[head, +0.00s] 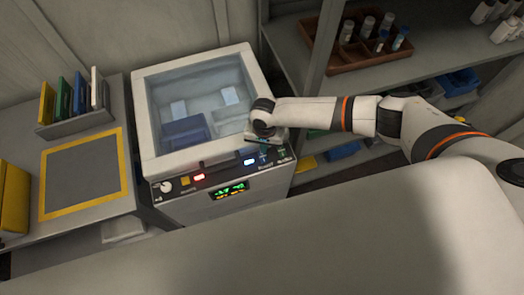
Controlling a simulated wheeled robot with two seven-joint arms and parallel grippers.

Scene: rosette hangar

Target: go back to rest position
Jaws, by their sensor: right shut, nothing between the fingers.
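My right arm comes in from the right and reaches across to the white machine (148,110). My right gripper (265,142) points down at the right front edge of the machine, above its control panel. It is shut and holds nothing; whether it touches the panel I cannot tell. The panel has a knob, a lit red button (199,177), a lit blue button (249,161) and a green display (229,190). Through the machine's clear lid (195,90) a dark blue block (184,131) and pale items show. My left gripper is not in view.
Left of the machine, a table holds a yellow-framed grey mat (85,175), a rack of coloured panels (73,125) and a yellow item (14,198). On the right, shelves hold a brown tray (345,66) of vials and blue bins (458,82). A pale surface fills the foreground.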

